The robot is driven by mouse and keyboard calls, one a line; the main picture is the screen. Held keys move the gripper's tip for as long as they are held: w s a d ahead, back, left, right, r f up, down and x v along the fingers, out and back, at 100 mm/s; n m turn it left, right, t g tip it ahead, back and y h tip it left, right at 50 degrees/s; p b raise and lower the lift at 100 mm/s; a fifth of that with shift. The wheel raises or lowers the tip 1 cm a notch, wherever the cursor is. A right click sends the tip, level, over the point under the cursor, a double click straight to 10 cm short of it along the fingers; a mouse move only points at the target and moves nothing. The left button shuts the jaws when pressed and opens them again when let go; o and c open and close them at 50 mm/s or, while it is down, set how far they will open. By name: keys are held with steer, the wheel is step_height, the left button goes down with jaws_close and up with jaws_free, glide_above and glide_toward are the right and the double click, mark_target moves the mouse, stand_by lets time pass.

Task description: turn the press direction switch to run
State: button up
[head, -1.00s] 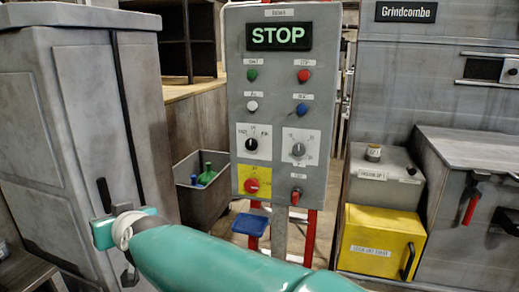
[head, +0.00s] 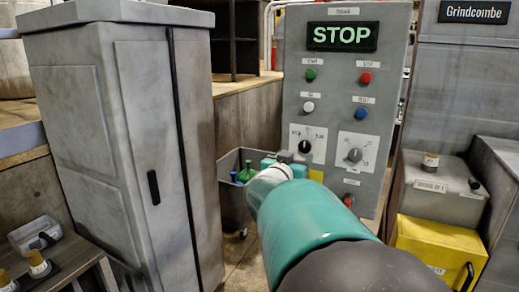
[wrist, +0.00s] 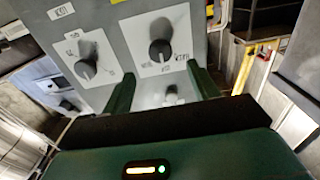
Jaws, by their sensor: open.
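The grey control panel (head: 335,90) carries a lit STOP display and two dials on white plates. The left dial has a black knob (head: 304,147); its small lettering is hard to read. My gripper (head: 284,158) is just below and left of the left dial in the head view. In the wrist view the panel looks upside down; my open gripper (wrist: 161,75) has the black knob (wrist: 160,50) ahead, between the lines of its fingers. I see no clear contact. The other knob (wrist: 85,68) is off to the left.
Green and red buttons (head: 365,78) sit above white and blue ones. A red switch (head: 348,199) and a mostly hidden yellow plate are below the dials. A tall grey cabinet (head: 110,150) stands left, a bin (head: 232,205) behind my gripper, a yellow box (head: 435,245) at right.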

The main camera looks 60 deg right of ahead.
mark_target(304, 148)
steer(key=d, duration=0.4)
steer(key=w+d, duration=0.1)
steer(key=d, duration=0.2)
steer(key=shift+d, duration=0.1)
steer(key=c, duration=1)
